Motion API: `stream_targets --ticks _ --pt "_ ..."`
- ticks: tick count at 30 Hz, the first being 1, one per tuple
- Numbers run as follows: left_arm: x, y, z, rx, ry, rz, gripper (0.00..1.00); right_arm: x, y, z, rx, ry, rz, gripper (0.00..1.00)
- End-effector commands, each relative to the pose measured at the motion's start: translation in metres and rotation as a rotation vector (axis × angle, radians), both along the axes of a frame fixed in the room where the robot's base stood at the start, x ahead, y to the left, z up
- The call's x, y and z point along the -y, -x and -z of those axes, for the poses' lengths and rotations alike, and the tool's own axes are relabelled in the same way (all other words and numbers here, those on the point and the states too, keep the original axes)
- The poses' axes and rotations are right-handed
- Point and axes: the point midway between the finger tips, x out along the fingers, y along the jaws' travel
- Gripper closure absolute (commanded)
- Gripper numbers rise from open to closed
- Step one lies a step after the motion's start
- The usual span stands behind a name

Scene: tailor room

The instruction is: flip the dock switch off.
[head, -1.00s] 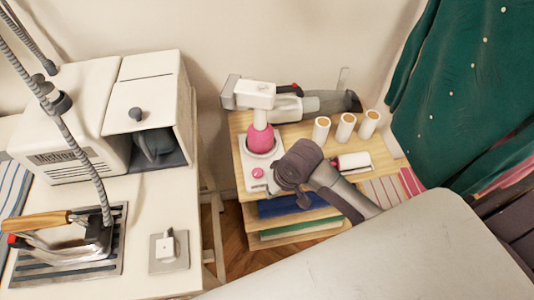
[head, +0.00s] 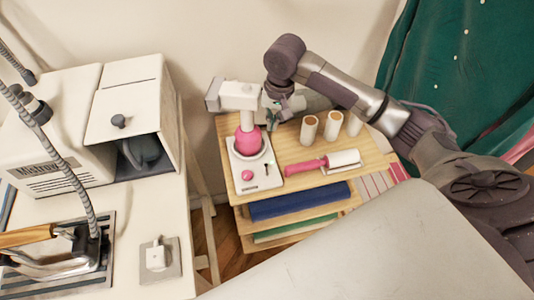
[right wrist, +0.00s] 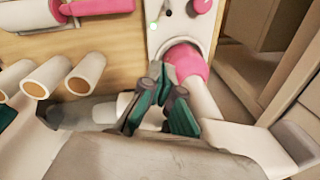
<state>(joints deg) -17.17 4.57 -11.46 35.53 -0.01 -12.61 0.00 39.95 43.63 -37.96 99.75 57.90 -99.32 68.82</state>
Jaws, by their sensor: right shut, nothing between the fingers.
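The white dock (head: 262,178) stands at the left of the wooden shelf top. It has a pink knob (head: 247,175) and a small dark switch (head: 267,168) on its face. A white device with a pink round head (head: 249,141) sits head-down in it. In the right wrist view the dock (right wrist: 178,35) is at top centre, with a small green light (right wrist: 153,26) beside the switch. My right gripper (head: 270,117) is shut and empty, just right of the pink head; its fingertips (right wrist: 162,78) are close to the head in the wrist view. I cannot tell whether they touch. My left gripper is out of view.
A grey-white handheld appliance (right wrist: 95,113) lies behind. The white table (head: 120,225) with an iron (head: 65,255) is left. Green fabric (head: 445,70) hangs at right.

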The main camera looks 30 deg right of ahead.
Motion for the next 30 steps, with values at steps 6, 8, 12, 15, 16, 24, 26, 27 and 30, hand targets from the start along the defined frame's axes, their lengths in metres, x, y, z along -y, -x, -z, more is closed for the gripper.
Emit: stream_targets --ticks 6,8,12,15,16,24,26,27,30 --pt "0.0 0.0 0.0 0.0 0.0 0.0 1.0 0.005 -0.002 -0.005 -0.007 0.0 0.028 1.0" --pt "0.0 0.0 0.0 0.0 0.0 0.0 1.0 0.005 -0.002 -0.005 -0.007 0.0 0.027 1.0" --pt "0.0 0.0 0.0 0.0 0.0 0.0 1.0 0.004 -0.002 -0.005 -0.006 0.0 0.026 1.0" --pt "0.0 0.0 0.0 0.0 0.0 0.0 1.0 0.004 -0.002 -0.001 -0.007 0.0 0.025 1.0" --pt "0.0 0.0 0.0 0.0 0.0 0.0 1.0 0.004 -0.002 0.001 -0.008 0.0 0.025 1.0" --pt "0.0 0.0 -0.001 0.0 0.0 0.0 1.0 0.001 -0.006 0.047 -0.01 0.001 0.027 1.0" --pt "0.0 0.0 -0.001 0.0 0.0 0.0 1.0 0.0 -0.007 0.06 -0.009 0.0 0.026 1.0" --pt "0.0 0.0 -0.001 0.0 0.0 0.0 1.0 -0.001 -0.008 0.069 -0.01 0.0 0.024 1.0" --pt "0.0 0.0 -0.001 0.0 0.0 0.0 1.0 -0.002 -0.01 0.09 -0.009 0.001 0.027 1.0"
